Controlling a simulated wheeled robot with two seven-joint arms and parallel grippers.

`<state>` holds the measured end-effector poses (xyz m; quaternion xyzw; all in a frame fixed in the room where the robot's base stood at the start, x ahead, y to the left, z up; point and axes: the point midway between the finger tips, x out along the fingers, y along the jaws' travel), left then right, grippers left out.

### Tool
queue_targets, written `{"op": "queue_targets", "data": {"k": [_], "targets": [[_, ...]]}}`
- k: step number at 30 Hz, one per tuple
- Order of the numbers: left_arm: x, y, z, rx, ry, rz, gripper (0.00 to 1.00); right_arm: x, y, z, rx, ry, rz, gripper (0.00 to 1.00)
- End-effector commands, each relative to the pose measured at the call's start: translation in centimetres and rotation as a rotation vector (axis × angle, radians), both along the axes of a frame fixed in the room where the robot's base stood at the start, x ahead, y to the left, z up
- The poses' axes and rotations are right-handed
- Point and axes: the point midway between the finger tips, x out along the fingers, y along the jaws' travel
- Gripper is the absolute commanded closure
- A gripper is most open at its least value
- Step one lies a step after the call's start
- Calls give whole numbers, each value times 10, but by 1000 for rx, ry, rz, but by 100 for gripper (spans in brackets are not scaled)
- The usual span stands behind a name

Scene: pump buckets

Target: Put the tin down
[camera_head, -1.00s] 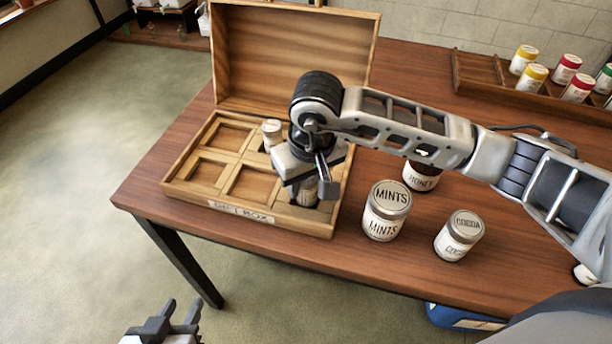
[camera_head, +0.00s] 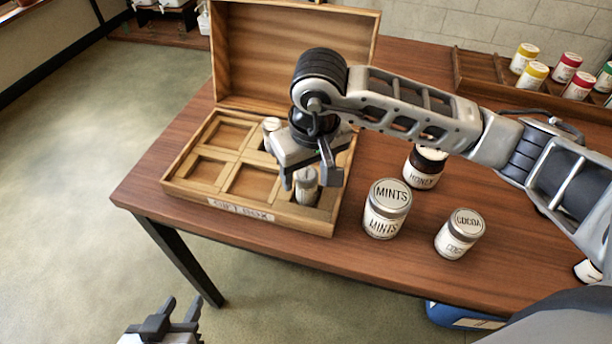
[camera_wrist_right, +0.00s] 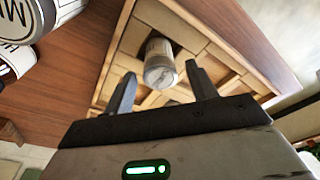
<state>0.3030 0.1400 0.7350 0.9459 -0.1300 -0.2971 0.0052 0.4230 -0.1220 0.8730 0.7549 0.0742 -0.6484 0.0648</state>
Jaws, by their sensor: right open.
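A small pale tin (camera_head: 306,187) stands in the front right compartment of the open wooden gift box (camera_head: 240,211). It also shows between the fingers in the right wrist view (camera_wrist_right: 159,62). My right gripper (camera_head: 309,173) is open just above and around the tin's upper part, with a gap on each side in the wrist view. My left gripper (camera_head: 178,312) is open and empty, low at the bottom left, off the table.
A second pale tin (camera_head: 271,126) sits in the box's back row. The mints tin (camera_head: 386,210), cocoa tin (camera_head: 459,235) and honey jar (camera_head: 424,168) stand right of the box. A wooden rack (camera_head: 490,78) with several coloured-lid jars is at the back right.

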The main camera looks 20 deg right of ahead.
Motion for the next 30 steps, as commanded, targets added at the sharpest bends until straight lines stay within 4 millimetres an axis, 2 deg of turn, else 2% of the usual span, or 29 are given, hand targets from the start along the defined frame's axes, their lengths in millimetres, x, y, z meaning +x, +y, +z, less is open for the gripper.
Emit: {"op": "queue_targets", "data": {"k": [1, 6, 12, 18, 30], "targets": [[-1, 0, -4, 0, 4, 0, 64, 0, 0, 13, 1, -8, 1, 43], [-1, 0, -8, -4, 7, 1, 64, -6, -1, 50, 0, -7, 2, 43], [0, -1, -5, -9, -1, 1, 64, -11, -2, 80, 1, -4, -1, 43], [1, -1, -1, -14, -9, 3, 64, -14, -2, 91, 0, 0, 1, 43], [0, -1, -2, -15, -4, 4, 64, -14, -2, 91, 0, 0, 0, 43]]}}
